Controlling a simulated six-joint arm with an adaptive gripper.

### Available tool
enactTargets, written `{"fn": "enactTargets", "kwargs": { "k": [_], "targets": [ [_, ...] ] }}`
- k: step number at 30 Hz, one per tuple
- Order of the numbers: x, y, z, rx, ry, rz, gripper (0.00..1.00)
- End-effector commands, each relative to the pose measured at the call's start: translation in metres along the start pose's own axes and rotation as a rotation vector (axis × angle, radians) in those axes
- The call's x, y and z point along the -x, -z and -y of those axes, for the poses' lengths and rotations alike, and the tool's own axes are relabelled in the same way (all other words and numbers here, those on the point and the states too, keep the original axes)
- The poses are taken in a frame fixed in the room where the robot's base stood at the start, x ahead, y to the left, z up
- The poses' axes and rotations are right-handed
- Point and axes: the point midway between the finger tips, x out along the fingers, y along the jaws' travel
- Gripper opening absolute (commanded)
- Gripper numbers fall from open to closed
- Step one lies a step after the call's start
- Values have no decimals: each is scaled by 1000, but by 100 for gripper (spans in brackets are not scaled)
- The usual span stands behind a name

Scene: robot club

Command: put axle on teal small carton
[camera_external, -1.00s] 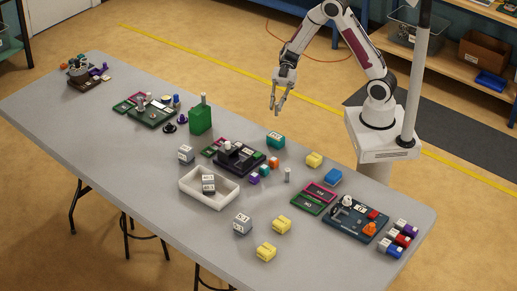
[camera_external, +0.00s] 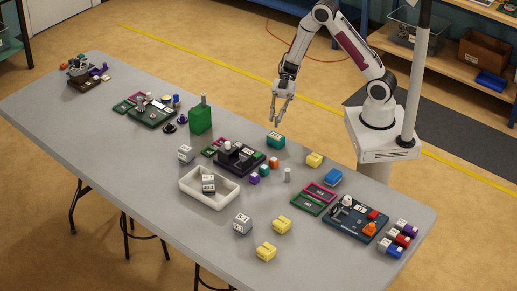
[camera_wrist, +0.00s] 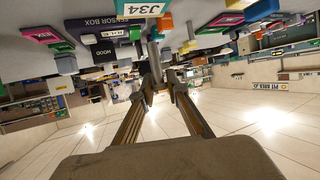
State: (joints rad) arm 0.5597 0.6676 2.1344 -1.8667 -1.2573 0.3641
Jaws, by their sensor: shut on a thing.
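The teal small carton (camera_external: 276,140) stands on the grey table near its far edge, just below my gripper (camera_external: 280,119). In the wrist view a teal-edged box face marked J34 (camera_wrist: 139,9) is at the top centre. My gripper's fingers also show in the wrist view (camera_wrist: 160,80), closed on a slim grey piece, the axle (camera_wrist: 154,56), which points away from the palm. It is held above the table, apart from the carton. In the external view the axle is too small to make out clearly.
A black kit tray (camera_external: 236,160) with small coloured blocks lies left of the carton. A green block (camera_external: 201,119) stands farther left, and a yellow block (camera_external: 314,160) to the right. A white bin (camera_external: 190,187) sits nearer the front. The front-left tabletop is clear.

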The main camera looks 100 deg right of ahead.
Motion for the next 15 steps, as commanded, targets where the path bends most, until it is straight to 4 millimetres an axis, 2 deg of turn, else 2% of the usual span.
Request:
{"fn": "enactTargets", "kwargs": {
  "k": [15],
  "targets": [
    [-2,-6,0,0,0,0,0]
  ]
}}
